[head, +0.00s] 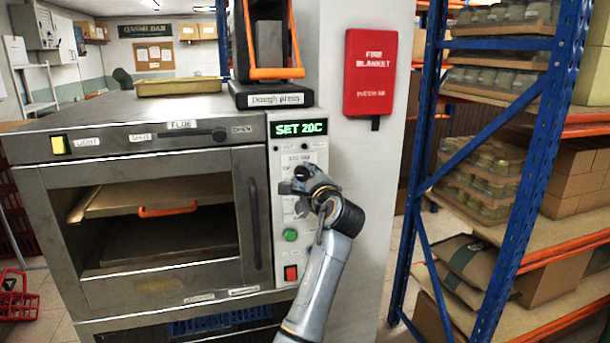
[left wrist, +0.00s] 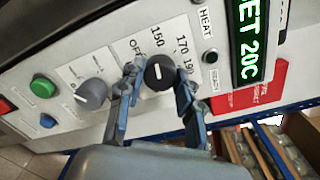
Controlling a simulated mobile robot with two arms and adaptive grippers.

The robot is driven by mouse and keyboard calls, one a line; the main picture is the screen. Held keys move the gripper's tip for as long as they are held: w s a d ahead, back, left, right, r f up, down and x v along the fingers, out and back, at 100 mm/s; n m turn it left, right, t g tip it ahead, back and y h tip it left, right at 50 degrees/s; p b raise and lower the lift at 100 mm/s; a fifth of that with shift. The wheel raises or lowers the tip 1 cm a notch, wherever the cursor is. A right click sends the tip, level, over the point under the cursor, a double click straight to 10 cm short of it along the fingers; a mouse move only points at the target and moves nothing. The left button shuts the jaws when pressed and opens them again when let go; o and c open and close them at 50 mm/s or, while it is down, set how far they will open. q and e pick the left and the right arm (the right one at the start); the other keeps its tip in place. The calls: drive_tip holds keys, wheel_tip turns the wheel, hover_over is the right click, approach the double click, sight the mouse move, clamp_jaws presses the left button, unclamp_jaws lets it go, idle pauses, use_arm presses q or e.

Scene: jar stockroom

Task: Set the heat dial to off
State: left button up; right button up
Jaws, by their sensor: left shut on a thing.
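The heat dial (left wrist: 160,73) is a round black knob with a short white mark on the oven's control panel. Its printed scale shows OFF, 150, 170 and higher numbers around it. I cannot tell for sure which label the mark points to. The oven display (head: 299,129) reads SET 20C in green. My left gripper (left wrist: 160,82) is shut on the dial, with one finger on each side of it. In the head view my left gripper (head: 306,181) hides much of the dial and nearby labels. My right gripper is not in view.
A grey knob (left wrist: 92,94) sits beside the heat dial, close to one finger. A green button (head: 290,235) and a red switch (head: 291,273) are lower on the panel. The oven door (head: 165,220) is left; a blue-framed rack (head: 525,130) stands right.

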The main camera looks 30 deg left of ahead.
use_arm(q)
drive_tip(key=n, duration=0.4)
drive_tip(key=shift+f, duration=0.1)
drive_tip(key=n+b, duration=0.1)
drive_tip(key=n, duration=0.3)
drive_tip(key=shift+n+t+b, duration=0.3)
idle(0.3)
drive_tip(key=o, duration=1.2)
drive_tip(key=shift+c, duration=0.2)
drive_tip(key=shift+s, duration=0.1)
drive_tip(key=v, duration=1.2)
drive_tip(key=shift+r, duration=0.25)
drive_tip(key=shift+f, duration=0.1)
